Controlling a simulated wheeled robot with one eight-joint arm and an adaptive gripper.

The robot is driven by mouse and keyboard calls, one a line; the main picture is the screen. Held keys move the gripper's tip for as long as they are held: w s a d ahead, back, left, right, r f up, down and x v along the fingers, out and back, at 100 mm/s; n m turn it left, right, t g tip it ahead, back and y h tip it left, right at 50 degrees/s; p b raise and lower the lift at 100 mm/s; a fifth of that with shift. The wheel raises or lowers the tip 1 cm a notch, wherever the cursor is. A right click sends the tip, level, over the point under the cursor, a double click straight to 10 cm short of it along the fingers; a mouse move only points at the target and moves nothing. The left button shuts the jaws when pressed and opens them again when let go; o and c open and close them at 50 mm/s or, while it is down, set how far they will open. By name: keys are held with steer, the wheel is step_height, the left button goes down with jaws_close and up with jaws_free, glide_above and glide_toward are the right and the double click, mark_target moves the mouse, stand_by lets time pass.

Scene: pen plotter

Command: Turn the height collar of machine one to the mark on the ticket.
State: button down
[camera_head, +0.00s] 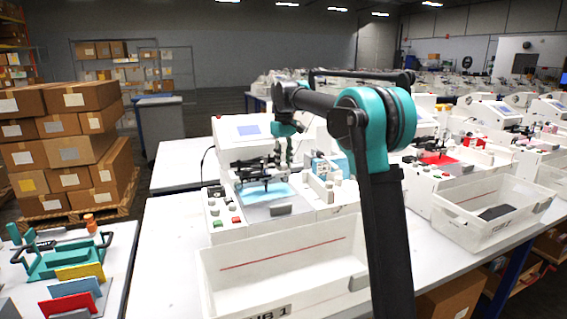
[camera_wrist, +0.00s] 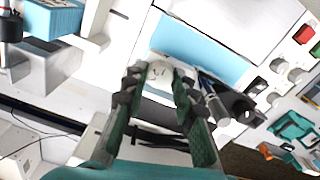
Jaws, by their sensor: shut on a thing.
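Machine one (camera_head: 240,155) is a white plotter on the table, with a light blue sheet (camera_head: 270,193) on its bed. My gripper (camera_head: 284,158) is low over the machine's dark pen carriage (camera_head: 252,172). In the wrist view, my gripper (camera_wrist: 159,80) is shut on a round pale collar (camera_wrist: 160,71) with small dark marks on its top. The fingers sit on either side of it. The marks are too small to read. The blue sheet (camera_wrist: 205,45) shows behind the collar. I cannot make out a ticket.
A white bin (camera_head: 285,265) with a red line stands in front of the machine. Buttons (camera_head: 222,215) line the bed's left front. Another white bin (camera_head: 490,215) and more plotters stand to the right. A green rack (camera_head: 65,255) with coloured plates is at the left.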

mark_target(283, 165)
steer(key=c, duration=1.2)
jaws_free()
step_height(283, 165, up, 12)
